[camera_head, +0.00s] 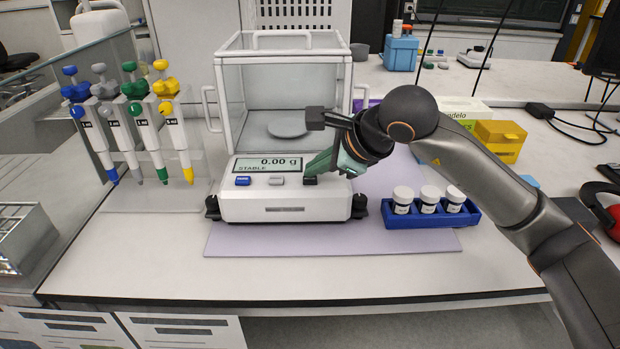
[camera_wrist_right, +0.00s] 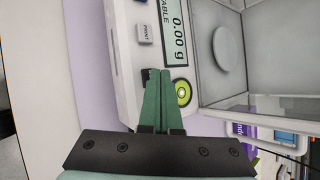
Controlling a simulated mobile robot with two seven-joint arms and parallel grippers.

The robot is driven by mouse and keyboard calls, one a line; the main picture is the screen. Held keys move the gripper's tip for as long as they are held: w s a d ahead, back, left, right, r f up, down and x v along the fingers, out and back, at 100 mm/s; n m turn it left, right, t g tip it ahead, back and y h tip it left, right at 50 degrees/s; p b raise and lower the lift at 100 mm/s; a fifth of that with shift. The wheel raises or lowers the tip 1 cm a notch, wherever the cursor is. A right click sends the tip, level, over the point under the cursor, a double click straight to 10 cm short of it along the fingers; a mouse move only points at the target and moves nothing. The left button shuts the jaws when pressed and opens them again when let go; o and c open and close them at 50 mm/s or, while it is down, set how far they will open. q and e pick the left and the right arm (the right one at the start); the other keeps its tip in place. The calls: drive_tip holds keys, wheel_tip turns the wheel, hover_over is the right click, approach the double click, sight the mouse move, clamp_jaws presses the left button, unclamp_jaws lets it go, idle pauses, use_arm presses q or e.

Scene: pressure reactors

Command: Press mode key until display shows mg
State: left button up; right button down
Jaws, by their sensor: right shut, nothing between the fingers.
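The white balance (camera_head: 285,208) stands on a lilac mat, with a glass draft shield behind its front panel. Its display (camera_head: 268,164) reads 0.00 g with STABLE below; the wrist view display (camera_wrist_right: 174,30) also shows 0.00 g. A blue key (camera_head: 243,181), a grey key (camera_head: 276,181) and a dark key (camera_head: 310,182) sit below the display. In the wrist view the grey key (camera_wrist_right: 144,34) is marked PRINT. My right gripper (camera_head: 312,170) is shut and empty, its green fingertips at the dark key, partly covering it. I cannot tell whether they touch or press it. My left gripper is out of view.
A blue rack (camera_head: 432,215) with white-capped vials stands right of the balance. Several pipettes (camera_head: 120,120) hang on a stand at left. A yellow box (camera_head: 500,141) is at the right. The bench front is clear.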

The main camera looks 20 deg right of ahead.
sight(316, 181)
drive_tip(key=shift+f, duration=0.2)
drive_tip(key=shift+r, duration=0.15)
idle(0.3)
drive_tip(key=shift+r+p, duration=0.35)
drive_tip(key=shift+r, duration=0.35)
drive_tip(key=shift+r, duration=0.1)
drive_tip(key=shift+r+p, duration=1.7)
drive_tip(key=shift+r, duration=0.8)
drive_tip(key=shift+f, duration=0.1)
